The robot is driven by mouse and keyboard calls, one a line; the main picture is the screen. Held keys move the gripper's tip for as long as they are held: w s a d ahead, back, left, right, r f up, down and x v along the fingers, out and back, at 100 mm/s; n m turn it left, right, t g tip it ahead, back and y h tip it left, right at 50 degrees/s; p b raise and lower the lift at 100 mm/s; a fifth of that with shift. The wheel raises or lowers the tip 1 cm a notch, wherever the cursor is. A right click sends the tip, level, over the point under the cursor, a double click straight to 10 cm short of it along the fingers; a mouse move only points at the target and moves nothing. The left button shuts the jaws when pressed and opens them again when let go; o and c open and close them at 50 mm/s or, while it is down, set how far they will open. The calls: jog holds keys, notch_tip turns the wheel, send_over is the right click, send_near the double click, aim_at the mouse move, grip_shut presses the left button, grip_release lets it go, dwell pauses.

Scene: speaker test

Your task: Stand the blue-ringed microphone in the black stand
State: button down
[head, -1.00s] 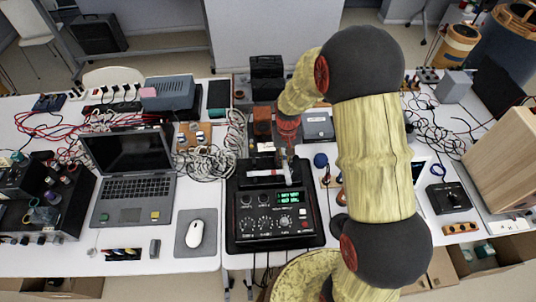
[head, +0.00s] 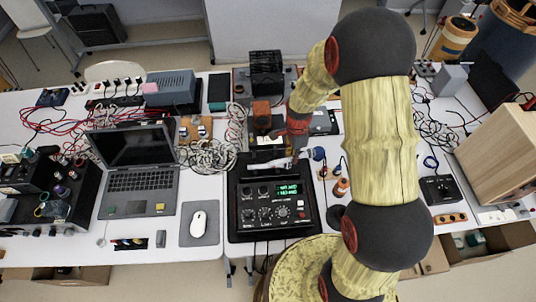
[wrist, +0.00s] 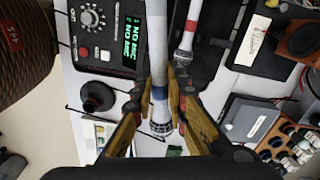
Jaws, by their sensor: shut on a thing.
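The blue-ringed microphone (wrist: 159,60) has a pale body, a blue band and a mesh head. My gripper (wrist: 160,88) is shut on it near the blue band, with the mesh head towards the camera side of the wrist view. In the head view, my gripper (head: 298,148) is beyond the top right of the black control box, and the microphone is hard to make out. The black stand (wrist: 97,97) shows in the wrist view as a round black piece beside the control box, apart from the microphone.
The control box (head: 275,213) has a green display reading NO MIC. A red-ringed microphone (wrist: 189,32) lies close to the held one. A laptop (head: 138,180) and mouse (head: 198,223) lie left; coiled cables (head: 208,155) are behind. Small items crowd the right.

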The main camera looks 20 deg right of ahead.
jog(key=shift+w+m, duration=0.15)
jog(key=shift+m, duration=1.15)
jog(key=w+a+f, duration=0.1)
jog(key=w+f, duration=0.1)
jog(key=w, duration=0.1)
jog(key=w+a+f, duration=0.2)
jog(key=w+f, duration=0.1)
jog(key=w, duration=0.1)
jog(key=w+a+f, duration=0.2)
jog(key=w+f, duration=0.1)
jog(key=w, duration=0.1)
jog(key=shift+w+f, duration=0.15)
jog(key=shift+w, duration=0.1)
jog(key=shift+w+a+f, duration=0.2)
jog(key=shift+w+f, duration=0.15)
jog(key=shift+f, duration=0.1)
jog(key=shift+w+a+f, duration=0.1)
jog(key=shift+w+f, duration=0.05)
jog(key=shift+f, duration=0.7)
jog(key=shift+w+a+f, duration=0.1)
jog(key=shift+w+f, duration=0.05)
jog(key=shift+f, duration=0.7)
